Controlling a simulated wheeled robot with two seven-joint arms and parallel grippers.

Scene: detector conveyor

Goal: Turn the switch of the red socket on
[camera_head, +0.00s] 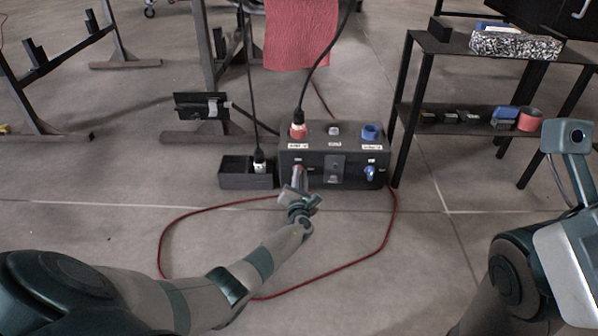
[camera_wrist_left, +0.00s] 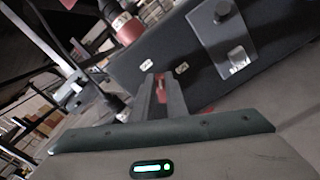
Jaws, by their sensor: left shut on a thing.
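The dark control box (camera_head: 320,158) stands on the floor. The red socket (camera_head: 298,132) is on its top left with a black cable plugged in; its plug also shows in the left wrist view (camera_wrist_left: 127,28). The red switch (camera_head: 297,169) is on the front face below this socket. My left gripper (camera_head: 298,186) is at that switch, its fingers (camera_wrist_left: 160,92) shut on it; the fingers hide most of it. The switch's angle cannot be told. The blue socket (camera_head: 371,132) and the blue switch (camera_head: 370,172) are on the box's right side. My right gripper's fingers are not in view.
A small black tray (camera_head: 232,181) with a white-tipped plug (camera_head: 259,160) stands left of the box. A red cable (camera_head: 162,240) loops over the floor around my left forearm. A black shelf (camera_head: 440,128) stands at right. The floor in front is mostly clear.

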